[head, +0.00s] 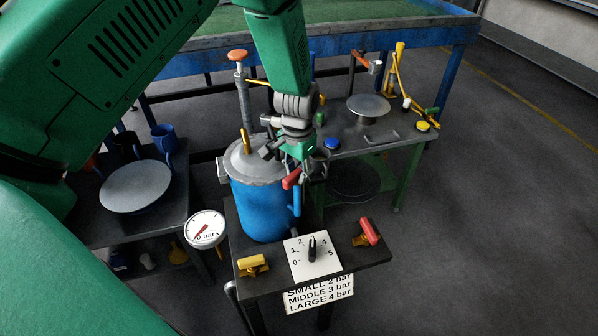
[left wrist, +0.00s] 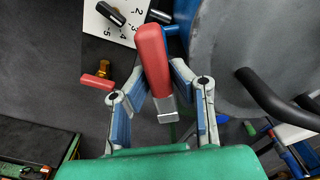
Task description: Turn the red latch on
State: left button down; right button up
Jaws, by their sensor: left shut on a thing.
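A red latch (head: 291,178) is at the upper right side of the blue pot (head: 262,208), just above a blue upright handle (head: 297,200). My left gripper (head: 304,172) reaches down beside the pot's grey lid (head: 250,163). In the left wrist view the red latch (left wrist: 152,55) stands between the two fingers of my left gripper (left wrist: 160,98), which is shut on it. The fingers hide part of the latch in the head view. My right gripper is not in view.
The pot's table holds a dial (head: 299,266), a yellow valve (head: 253,265) and a red-handled valve (head: 367,232). A gauge (head: 204,229) is at its left. Behind stands a bench with a round plate (head: 368,105) and a blue button (head: 331,143). The floor at right is clear.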

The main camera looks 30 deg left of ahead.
pick_arm(q)
jog(key=n, duration=0.1)
jog(key=n+p, duration=0.1)
jog(key=shift+w+a+r+n+p, duration=0.2)
jog(key=shift+w+r+n+p, duration=0.1)
jog(key=shift+n, duration=0.1)
jog(key=n+p, duration=0.1)
jog(key=n, duration=0.1)
jog(key=shift+d+n, duration=0.1)
jog(key=shift+n, duration=0.3)
jog(key=n+p, duration=0.1)
jog(key=n, duration=0.1)
jog(key=shift+n, duration=0.4)
jog(key=n+p, duration=0.1)
jog(key=n, duration=0.3)
jog(key=shift+n, duration=0.3)
jog(key=shift+n+p, duration=0.65)
jog(key=shift+n, duration=1.55)
jog(key=c, duration=1.4)
grip_release()
jog(key=shift+c, duration=0.2)
jog(key=shift+s+f, duration=0.15)
